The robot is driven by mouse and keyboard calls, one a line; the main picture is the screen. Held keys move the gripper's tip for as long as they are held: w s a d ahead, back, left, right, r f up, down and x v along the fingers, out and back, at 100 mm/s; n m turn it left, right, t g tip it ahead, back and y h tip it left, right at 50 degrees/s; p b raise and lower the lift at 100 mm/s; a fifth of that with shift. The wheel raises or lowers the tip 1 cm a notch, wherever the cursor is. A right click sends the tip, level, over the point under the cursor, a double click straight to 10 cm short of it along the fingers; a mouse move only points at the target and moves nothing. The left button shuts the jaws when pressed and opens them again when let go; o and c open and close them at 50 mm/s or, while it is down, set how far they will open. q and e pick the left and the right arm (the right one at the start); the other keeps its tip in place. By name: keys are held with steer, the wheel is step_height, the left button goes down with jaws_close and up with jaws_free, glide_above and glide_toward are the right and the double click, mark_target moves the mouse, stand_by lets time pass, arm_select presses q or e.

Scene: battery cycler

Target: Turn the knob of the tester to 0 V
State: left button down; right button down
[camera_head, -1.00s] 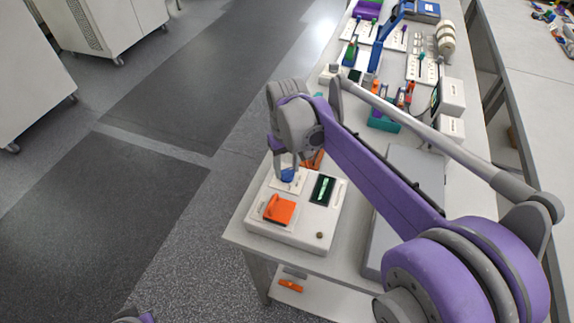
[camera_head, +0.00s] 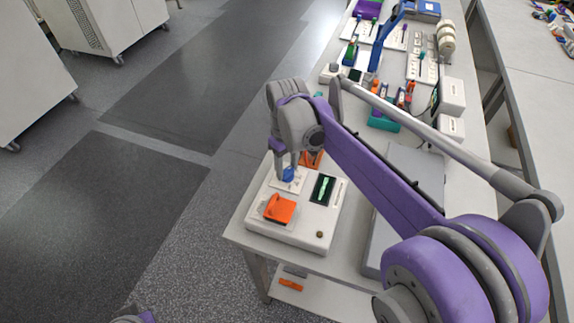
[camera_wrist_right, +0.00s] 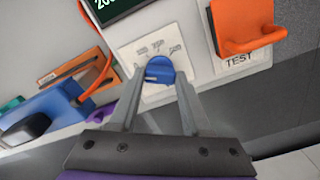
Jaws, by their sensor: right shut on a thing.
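The tester (camera_head: 275,232) is a white box at the near left corner of the table. Its blue knob (camera_wrist_right: 160,70) sits on a white plate with printed marks, too small to read surely. My right gripper (camera_head: 287,170) reaches down over it, with its fingertips on either side of the knob and shut on it. In the right wrist view, my right gripper (camera_wrist_right: 160,80) has one finger along each side of the knob. The tester's dark display (camera_head: 322,188) shows green characters, seemingly starting with 20 in the wrist view.
An orange part (camera_head: 279,209) stands on the tester, beside a TEST label in the wrist view. A grey flat case (camera_head: 415,170) lies right of the tester under my arm. Blue and orange objects (camera_wrist_right: 60,105) lie close behind the tester. Cluttered equipment fills the far table.

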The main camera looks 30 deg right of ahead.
mark_target(287, 170)
steer(key=shift+c, duration=1.8)
jaws_free()
step_height(287, 170, up, 11)
steer(key=shift+p, duration=0.4)
steer(key=shift+f, duration=0.2)
